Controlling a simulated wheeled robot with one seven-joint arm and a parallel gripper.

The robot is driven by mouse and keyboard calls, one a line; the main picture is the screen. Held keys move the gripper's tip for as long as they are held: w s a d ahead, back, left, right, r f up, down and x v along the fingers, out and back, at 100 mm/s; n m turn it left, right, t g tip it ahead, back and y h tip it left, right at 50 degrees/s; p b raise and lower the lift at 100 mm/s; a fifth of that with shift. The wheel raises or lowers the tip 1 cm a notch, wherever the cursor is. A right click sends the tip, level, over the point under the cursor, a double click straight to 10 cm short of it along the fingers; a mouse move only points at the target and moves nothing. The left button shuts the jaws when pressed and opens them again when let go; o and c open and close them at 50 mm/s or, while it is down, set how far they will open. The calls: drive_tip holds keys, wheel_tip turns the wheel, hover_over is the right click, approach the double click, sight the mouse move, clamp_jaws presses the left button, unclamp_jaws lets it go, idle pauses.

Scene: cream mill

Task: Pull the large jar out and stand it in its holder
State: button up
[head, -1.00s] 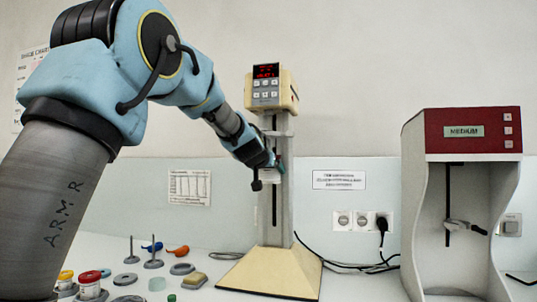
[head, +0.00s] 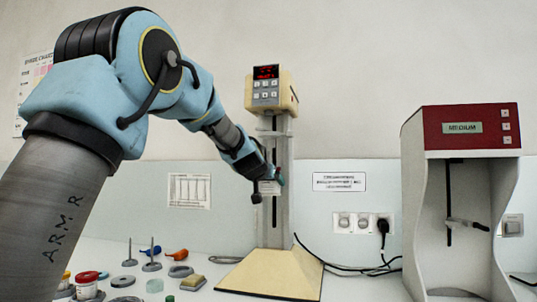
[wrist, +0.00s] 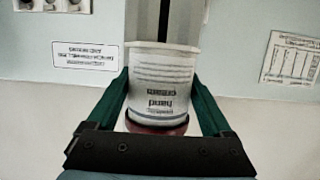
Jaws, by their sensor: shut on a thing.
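The large jar (wrist: 158,90) is white with "hand cream" printed on it, upside down in the wrist view, and a dark red band or lid at the edge nearest my gripper. My gripper (wrist: 160,112) has its green fingers shut on the jar's two sides. In the head view my gripper (head: 277,178) is in front of the column of the cream-coloured mill (head: 273,90). There the jar (head: 268,188) shows only as a small white patch. I cannot tell whether the jar touches the mill. I cannot tell which thing is its holder.
Grey discs and posts (head: 152,266), an orange-handled tool (head: 177,254), a sponge (head: 193,282) and a red-lidded small jar (head: 87,288) crowd the table's left. The mill's wide base (head: 270,272) is below my gripper. A red-topped machine (head: 472,130) stands right, with cables between.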

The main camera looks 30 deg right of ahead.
sight(260, 184)
drive_tip(key=shift+s+a+b, duration=0.9)
drive_tip(key=shift+s+a, duration=2.55)
drive_tip(key=shift+s, duration=0.25)
drive_tip(key=shift+w+f, duration=0.1)
